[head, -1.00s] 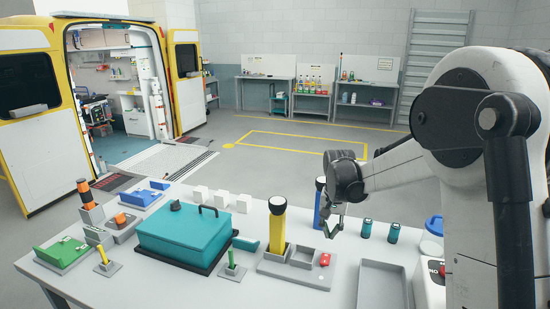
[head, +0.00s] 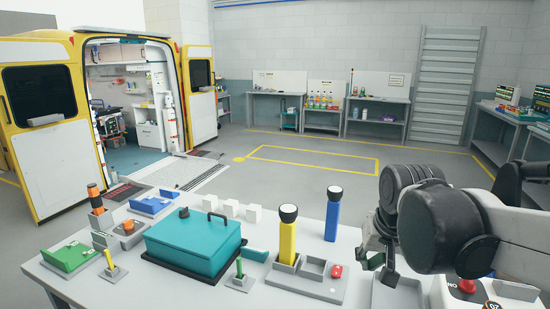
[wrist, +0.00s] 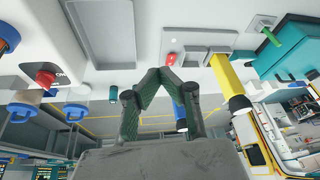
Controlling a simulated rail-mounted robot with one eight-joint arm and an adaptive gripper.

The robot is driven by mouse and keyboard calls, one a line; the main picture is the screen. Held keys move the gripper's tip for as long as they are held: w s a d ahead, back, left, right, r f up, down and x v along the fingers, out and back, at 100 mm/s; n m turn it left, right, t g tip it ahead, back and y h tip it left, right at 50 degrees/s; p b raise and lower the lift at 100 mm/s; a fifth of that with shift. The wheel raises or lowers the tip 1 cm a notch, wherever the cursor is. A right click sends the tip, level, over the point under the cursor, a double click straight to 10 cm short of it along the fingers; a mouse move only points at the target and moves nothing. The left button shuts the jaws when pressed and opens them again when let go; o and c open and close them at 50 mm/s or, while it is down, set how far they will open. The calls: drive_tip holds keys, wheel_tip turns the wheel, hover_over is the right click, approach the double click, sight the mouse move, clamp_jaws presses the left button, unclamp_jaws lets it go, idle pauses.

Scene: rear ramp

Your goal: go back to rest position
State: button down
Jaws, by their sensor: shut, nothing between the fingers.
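My gripper (head: 384,272) is at the right of the workbench (head: 345,255) in the head view, partly covered by my own arm. In the wrist view its two dark green fingers (wrist: 154,76) meet at the tips, with nothing between them. The fingers are apart from the bench items. The grey tray (wrist: 103,30) shows at the top of the wrist view, and a small red item (wrist: 171,59) shows just beyond the fingertips.
A yellow flashlight (head: 288,238) stands in a grey holder, with a blue flashlight (head: 333,215) behind it. A teal case (head: 195,243) sits mid-bench. A red knob (wrist: 45,78) and blue-lidded containers (wrist: 76,108) are left in the wrist view. The floor beyond is open.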

drive_tip(key=s+f+n+t+b, duration=0.1)
drive_tip(key=s+f, duration=0.3)
drive_tip(key=s, duration=0.8)
drive_tip(key=shift+s+f+n+t+b, duration=0.15)
drive_tip(key=shift+s+n+t+b, duration=0.15)
drive_tip(key=shift+t+b, duration=0.45)
